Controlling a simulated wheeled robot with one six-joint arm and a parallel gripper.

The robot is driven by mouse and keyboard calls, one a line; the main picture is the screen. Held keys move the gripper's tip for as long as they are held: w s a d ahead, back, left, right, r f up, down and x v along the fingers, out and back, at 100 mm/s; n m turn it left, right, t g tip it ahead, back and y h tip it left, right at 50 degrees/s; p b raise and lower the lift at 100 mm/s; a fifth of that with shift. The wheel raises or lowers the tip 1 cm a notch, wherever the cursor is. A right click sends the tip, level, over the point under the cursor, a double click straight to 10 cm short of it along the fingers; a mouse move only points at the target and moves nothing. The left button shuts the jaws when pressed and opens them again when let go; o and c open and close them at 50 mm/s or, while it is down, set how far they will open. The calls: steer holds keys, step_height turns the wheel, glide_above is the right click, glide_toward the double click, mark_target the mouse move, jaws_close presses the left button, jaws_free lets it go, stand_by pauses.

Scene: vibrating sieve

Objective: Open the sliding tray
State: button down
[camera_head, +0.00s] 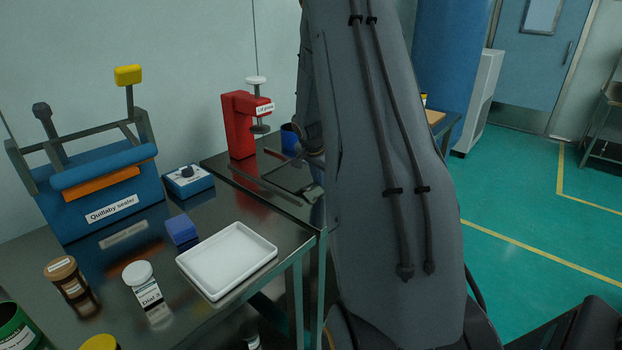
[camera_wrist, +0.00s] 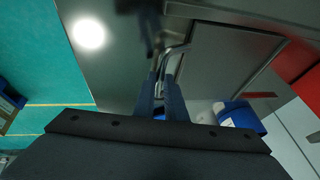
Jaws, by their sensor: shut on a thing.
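The sliding tray (camera_wrist: 225,60) shows in the wrist view as a flat dark metal panel with a raised rim. A bent metal handle (camera_wrist: 177,50) stands out from its left side. My gripper (camera_wrist: 164,82) is shut on this handle, with the two dark blue fingers on either side of the bar. In the head view the tray (camera_head: 268,180) lies on the metal bench, left of my arm. My arm hides part of it there, and the fingertips cannot be made out in that view.
A red press (camera_head: 240,125) stands behind the tray. A blue cup (camera_wrist: 238,115) is near the fingers in the wrist view. A white dish (camera_head: 228,260), a blue sealer (camera_head: 100,195), a small blue box (camera_head: 181,230) and jars stand on the nearer bench. Green floor at right is open.

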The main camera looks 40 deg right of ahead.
steer(key=c, duration=1.8)
jaws_free()
steer(key=shift+b+v, duration=0.8)
steer(key=shift+v, duration=3.1)
steer(key=s+a+n+y, duration=0.1)
steer(key=s+a+n, duration=0.3)
steer(key=a, duration=0.7)
steer(key=s+a+n+y, duration=0.1)
steer(key=s+a+n, duration=0.3)
steer(key=a, duration=0.7)
steer(key=s+a+f+n, duration=0.1)
steer(key=s+a+n, duration=0.1)
steer(key=s+a, duration=0.2)
steer(key=s+a+n+g+y, duration=0.1)
steer(key=s+a+n, duration=0.2)
steer(key=s+a, duration=0.2)
steer(key=s+a+f+n+g+y, duration=0.1)
steer(key=s+a+n, duration=0.2)
steer(key=s+a, duration=0.2)
steer(key=shift+s+a+f, duration=0.25)
steer(key=shift+s+f, duration=0.1)
steer(key=shift+s, duration=0.4)
